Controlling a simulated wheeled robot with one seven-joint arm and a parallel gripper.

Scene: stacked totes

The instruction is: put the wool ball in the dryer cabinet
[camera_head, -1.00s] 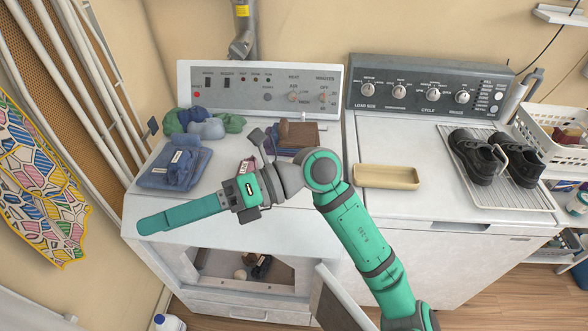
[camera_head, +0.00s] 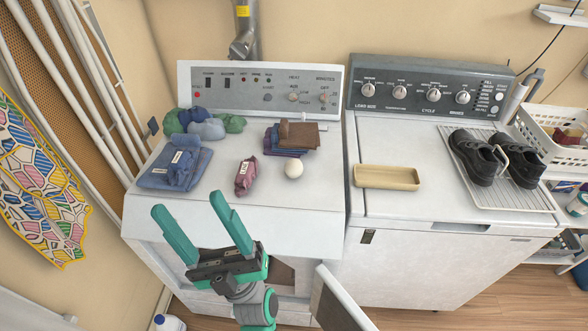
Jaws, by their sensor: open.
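A white wool ball (camera_head: 293,169) sits on the dryer's white top, to the right of a small dark pink bundle (camera_head: 246,176) with a white label. My gripper (camera_head: 188,204) is open and empty, its two green fingers pointing up the picture in front of the dryer, left of and nearer than the ball. The dryer cabinet (camera_head: 301,303) is below, with its door (camera_head: 343,303) swung open to the right. My gripper and wrist hide most of its opening and what lies inside.
On the dryer top are blue folded cloth (camera_head: 175,168), green and blue bundles (camera_head: 205,125) and a brown and purple stack (camera_head: 292,138). The washer on the right holds a tan tray (camera_head: 387,177) and black shoes on a rack (camera_head: 497,160). The dryer top's front strip is clear.

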